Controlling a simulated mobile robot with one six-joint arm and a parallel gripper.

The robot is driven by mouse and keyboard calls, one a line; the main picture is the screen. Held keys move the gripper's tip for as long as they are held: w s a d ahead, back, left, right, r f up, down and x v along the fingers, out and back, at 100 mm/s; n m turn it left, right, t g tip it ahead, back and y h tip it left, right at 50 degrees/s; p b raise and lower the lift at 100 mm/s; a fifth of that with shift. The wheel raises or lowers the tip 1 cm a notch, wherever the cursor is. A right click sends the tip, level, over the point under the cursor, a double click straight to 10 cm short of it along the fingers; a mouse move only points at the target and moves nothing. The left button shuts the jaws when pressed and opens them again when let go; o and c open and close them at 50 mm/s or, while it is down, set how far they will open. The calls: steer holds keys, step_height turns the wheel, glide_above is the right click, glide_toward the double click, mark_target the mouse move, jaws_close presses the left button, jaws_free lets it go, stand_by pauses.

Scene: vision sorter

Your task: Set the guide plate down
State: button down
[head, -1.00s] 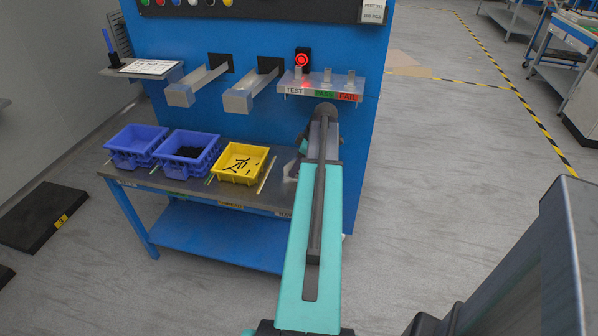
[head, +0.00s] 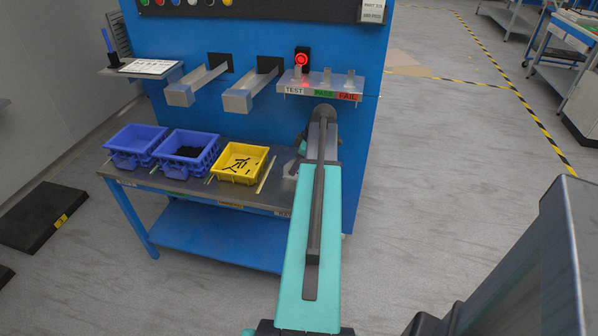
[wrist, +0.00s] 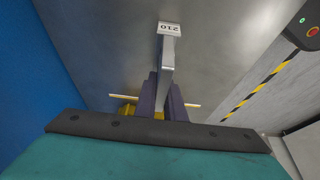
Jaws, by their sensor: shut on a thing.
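The guide plate (wrist: 169,52) is a thin grey metal piece with a white label reading 210, upside down in the wrist view. It stands out from between the dark fingers of my gripper (wrist: 164,85), which is shut on it. The steel bench top (wrist: 100,35) lies behind it in the wrist view; I cannot tell whether the plate touches it. In the head view a pale grey piece, likely the plate, shows left of my arm at the bench's right end (head: 289,172). My arm hides most of the gripper there.
Two blue bins (head: 137,142) and a yellow bin (head: 239,162) with dark pins stand left on the bench (head: 200,187). Two chutes (head: 240,98) and a TEST/PASS/FAIL shelf (head: 320,92) jut from the blue panel (head: 345,190) above. A red lamp (head: 302,59) is lit.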

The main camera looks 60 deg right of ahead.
steer(key=shift+r, duration=0.1)
steer(key=shift+r, duration=1.45)
steer(key=shift+s+r, duration=0.15)
steer(key=shift+r, duration=0.15)
steer(key=s+a, duration=0.2)
steer(key=s, duration=0.5)
steer(key=s+a+r+b, duration=0.1)
steer(key=s+a, duration=0.1)
steer(key=s, duration=0.6)
steer(key=shift+a+r, duration=0.2)
steer(key=shift+a, duration=0.2)
